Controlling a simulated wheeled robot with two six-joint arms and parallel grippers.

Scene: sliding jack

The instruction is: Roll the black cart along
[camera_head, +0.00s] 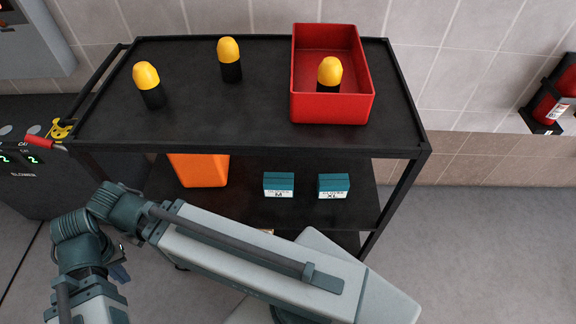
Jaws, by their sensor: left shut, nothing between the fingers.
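The black cart (262,133) stands in front of me with a flat top tray, a lower shelf and a side push handle (92,82) at its left end. My left arm (230,256) crosses in front of the lower shelf and bends down at the lower left, below the handle. My left gripper is shut and empty; its fingers are hard to make out beside the bent arm. It is apart from the handle. My right gripper is not in view. The cart's wheels are mostly hidden.
A red bin (333,107) and several yellow-topped black cylinders (229,62) are on the top tray. An orange container (200,172) and two glove boxes (279,185) sit below. A dark machine (32,180) stands left, a tiled wall behind. Grey floor (490,250) is clear at right.

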